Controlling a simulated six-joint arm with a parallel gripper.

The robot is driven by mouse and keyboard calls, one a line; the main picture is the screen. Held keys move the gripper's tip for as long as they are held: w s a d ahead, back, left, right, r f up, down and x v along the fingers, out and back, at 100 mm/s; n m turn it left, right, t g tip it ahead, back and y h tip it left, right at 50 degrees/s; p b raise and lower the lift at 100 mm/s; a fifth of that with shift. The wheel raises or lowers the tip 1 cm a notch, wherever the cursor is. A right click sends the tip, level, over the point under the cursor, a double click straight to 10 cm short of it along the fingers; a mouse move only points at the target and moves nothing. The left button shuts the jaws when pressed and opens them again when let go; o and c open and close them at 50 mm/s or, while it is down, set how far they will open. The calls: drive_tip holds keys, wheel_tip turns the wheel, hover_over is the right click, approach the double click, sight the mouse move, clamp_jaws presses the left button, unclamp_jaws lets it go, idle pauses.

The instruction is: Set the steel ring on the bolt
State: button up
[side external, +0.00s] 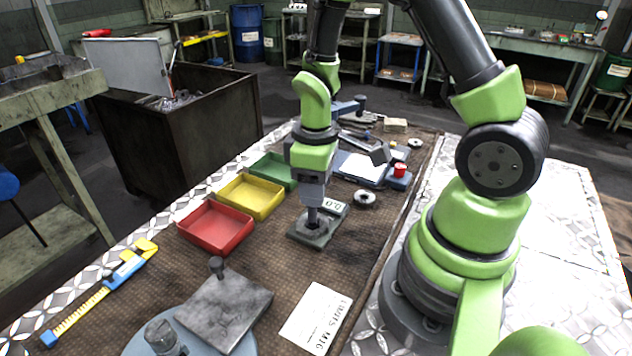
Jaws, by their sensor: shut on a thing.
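My gripper (313,214) points straight down over the small digital scale (304,238), with its fingertips low at the scale's plate. The jaws are shut on a small dark grey piece, which I take to be the steel ring; the fingers hide most of it, and I cannot tell whether it touches the scale. An upright bolt (216,267) with a dark round top stands at the back edge of a grey metal slab (222,308) at the front left. A dark upright cylindrical part (161,337) stands on a blue-grey round base (190,345), partly cut off by the frame's bottom edge.
Red (215,228), yellow (250,196) and green (275,170) trays line the left of the mat. A loose ring-shaped part (365,199) lies right of my gripper. A yellow-and-blue caliper (100,290) lies front left; a white card (315,317) lies in front.

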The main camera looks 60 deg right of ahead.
drive_tip(key=shift+f, duration=0.4)
idle(0.3)
drive_tip(key=o, duration=1.1)
drive_tip(key=shift+r, duration=0.1)
drive_tip(key=shift+r, duration=3.05)
drive_tip(key=s+a+r+m+t, duration=0.2)
drive_tip(key=s+r, duration=0.1)
drive_tip(key=r, duration=0.2)
drive_tip(key=s+a+r+m+t+y, duration=0.1)
drive_tip(key=s+a+r+m+t, duration=0.1)
drive_tip(key=r, duration=0.4)
drive_tip(key=s+a+r+m+t+y, duration=0.1)
drive_tip(key=s+a+r+m+t, duration=0.2)
drive_tip(key=s+r, duration=0.1)
drive_tip(key=shift+r, duration=0.65)
